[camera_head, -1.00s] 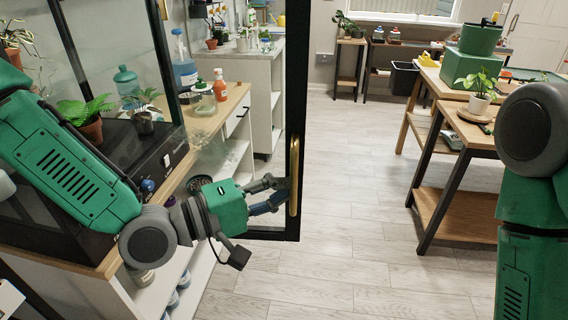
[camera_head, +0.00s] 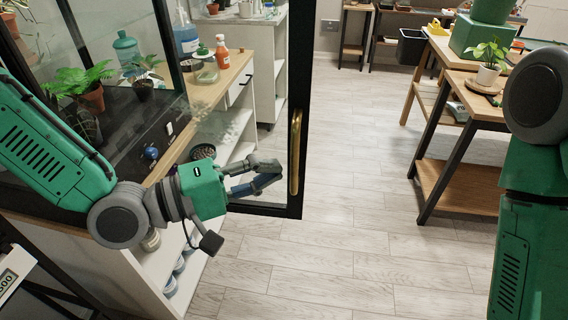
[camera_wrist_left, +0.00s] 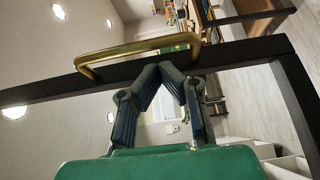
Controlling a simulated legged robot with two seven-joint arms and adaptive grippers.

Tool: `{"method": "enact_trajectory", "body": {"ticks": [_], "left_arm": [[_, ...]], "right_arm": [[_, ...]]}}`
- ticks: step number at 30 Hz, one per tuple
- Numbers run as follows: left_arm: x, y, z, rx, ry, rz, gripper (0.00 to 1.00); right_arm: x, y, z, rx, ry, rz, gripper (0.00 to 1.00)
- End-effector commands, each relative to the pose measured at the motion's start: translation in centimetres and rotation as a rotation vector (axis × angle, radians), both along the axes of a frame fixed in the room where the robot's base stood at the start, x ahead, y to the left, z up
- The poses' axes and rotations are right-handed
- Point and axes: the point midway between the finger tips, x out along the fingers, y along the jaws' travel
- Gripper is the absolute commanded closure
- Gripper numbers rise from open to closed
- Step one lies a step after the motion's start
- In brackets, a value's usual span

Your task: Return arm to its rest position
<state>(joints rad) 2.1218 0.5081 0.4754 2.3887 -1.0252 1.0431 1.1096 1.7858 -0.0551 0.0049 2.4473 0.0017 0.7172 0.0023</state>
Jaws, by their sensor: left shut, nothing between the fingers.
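My left gripper (camera_head: 279,170) is shut and empty, its two dark fingers meeting at the tips. It is just left of the brass handle (camera_head: 295,152) on the black-framed glass door (camera_head: 298,60). In the left wrist view my fingertips (camera_wrist_left: 168,68) meet just below the handle (camera_wrist_left: 140,49), on the near side of the door's black bar (camera_wrist_left: 235,57). I cannot tell whether the tips touch the door. My right arm shows at the right edge; its gripper is out of view.
A cabinet (camera_head: 205,92) holding plants and bottles stands behind the glass at left. A wooden table (camera_head: 455,85) with a potted plant (camera_head: 488,62) and a green box (camera_head: 482,38) stands at right. The pale plank floor (camera_head: 350,180) between them is clear.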

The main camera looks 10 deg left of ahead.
Motion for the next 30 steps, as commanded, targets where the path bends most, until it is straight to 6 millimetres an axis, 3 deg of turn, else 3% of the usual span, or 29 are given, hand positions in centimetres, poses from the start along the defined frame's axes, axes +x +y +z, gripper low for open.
{"method": "enact_trajectory", "body": {"ticks": [7,14,17,20,23,27,30], "left_arm": [[-1.8,3.4,0.0,-0.001,0.000,0.002,1.00],[-2.3,4.1,-0.2,0.006,0.001,0.000,1.00],[-2.4,4.0,-1.9,0.057,0.021,0.006,1.00],[-2.9,4.2,-6.3,0.193,0.063,0.021,1.00],[-4.6,5.4,-13.0,0.424,0.124,0.020,1.00],[-8.8,9.2,-22.3,0.800,0.202,-0.046,1.00],[-12.5,12.8,-27.3,1.059,0.244,-0.136,1.00]], "right_arm": [[0.0,0.0,0.0,0.000,0.000,0.000,0.60],[0.1,0.0,0.0,0.001,0.000,0.000,0.60],[0.1,-0.1,-0.1,0.001,0.000,0.000,0.60],[0.3,0.0,-0.1,0.000,0.001,0.000,0.60],[0.3,0.0,-0.2,0.000,0.001,0.000,0.60],[0.2,0.0,-0.3,0.000,0.002,0.000,0.60],[0.2,0.0,-0.4,0.000,0.002,0.000,0.60]]}}
